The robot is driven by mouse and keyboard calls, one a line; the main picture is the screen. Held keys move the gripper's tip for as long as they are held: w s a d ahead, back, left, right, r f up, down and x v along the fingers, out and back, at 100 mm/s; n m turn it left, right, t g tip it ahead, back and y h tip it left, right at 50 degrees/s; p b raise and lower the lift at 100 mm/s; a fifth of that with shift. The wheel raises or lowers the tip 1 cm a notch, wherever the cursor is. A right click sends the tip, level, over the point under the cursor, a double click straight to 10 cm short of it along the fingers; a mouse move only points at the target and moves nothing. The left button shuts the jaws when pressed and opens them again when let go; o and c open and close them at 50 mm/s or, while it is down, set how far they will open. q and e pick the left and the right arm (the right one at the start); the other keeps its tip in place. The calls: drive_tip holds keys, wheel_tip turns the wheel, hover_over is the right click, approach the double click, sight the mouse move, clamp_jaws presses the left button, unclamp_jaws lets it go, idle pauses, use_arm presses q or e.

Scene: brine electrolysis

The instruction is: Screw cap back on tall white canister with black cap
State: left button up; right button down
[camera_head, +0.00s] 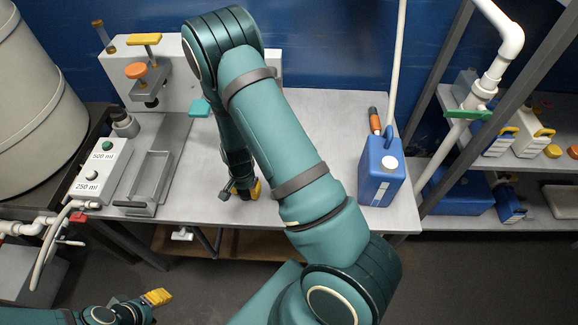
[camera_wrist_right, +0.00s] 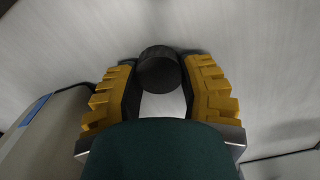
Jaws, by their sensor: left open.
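In the right wrist view a round black cap (camera_wrist_right: 160,73) sits between the fingertips of my right gripper (camera_wrist_right: 161,82). The finger pads lie close against both its sides, and the gripper looks shut on it. A pale body with a blue stripe (camera_wrist_right: 42,122) shows at lower left; I cannot tell whether it is the canister. In the head view my right gripper (camera_head: 245,190) points down at the middle of the table, and its own arm hides what is around it. No tall white canister shows there. My left gripper (camera_head: 152,301) is open and empty at the lower left, off the table.
The grey table (camera_head: 320,120) has clear room right of my arm. A blue jug (camera_head: 381,178) stands at its right edge near an orange-handled tool (camera_head: 375,121). A metal tray (camera_head: 149,179) and a white button box (camera_head: 97,172) are at the left. Shelves (camera_head: 450,165) stand right.

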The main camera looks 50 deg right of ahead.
drive_tip(key=shift+r, duration=0.15)
drive_tip(key=shift+r+p, duration=1.95)
drive_tip(key=shift+r, duration=0.4)
